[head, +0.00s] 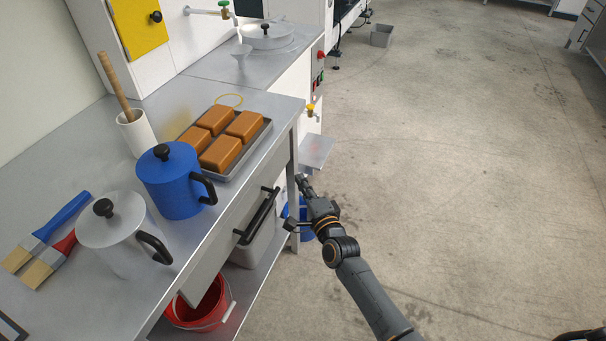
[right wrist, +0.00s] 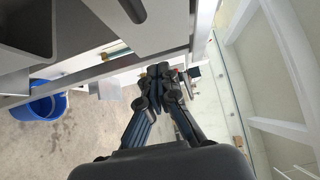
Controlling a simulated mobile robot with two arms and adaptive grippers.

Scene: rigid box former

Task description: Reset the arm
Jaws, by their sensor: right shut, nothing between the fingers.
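My right arm reaches up from the lower right in the head view. Its gripper (head: 303,184) is beside the workbench's front edge, close to the black handle (head: 258,215) of the drawer. In the right wrist view the fingers of the right gripper (right wrist: 160,72) are together with nothing between them. Whether the gripper touches the bench cannot be told.
The steel bench (head: 95,165) holds a blue pot (head: 172,188), a white pot (head: 117,240), brushes (head: 62,220) and a tray (head: 232,172) of brown blocks. A red bucket (head: 200,312) is on the lower shelf. Open floor (head: 470,170) lies right.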

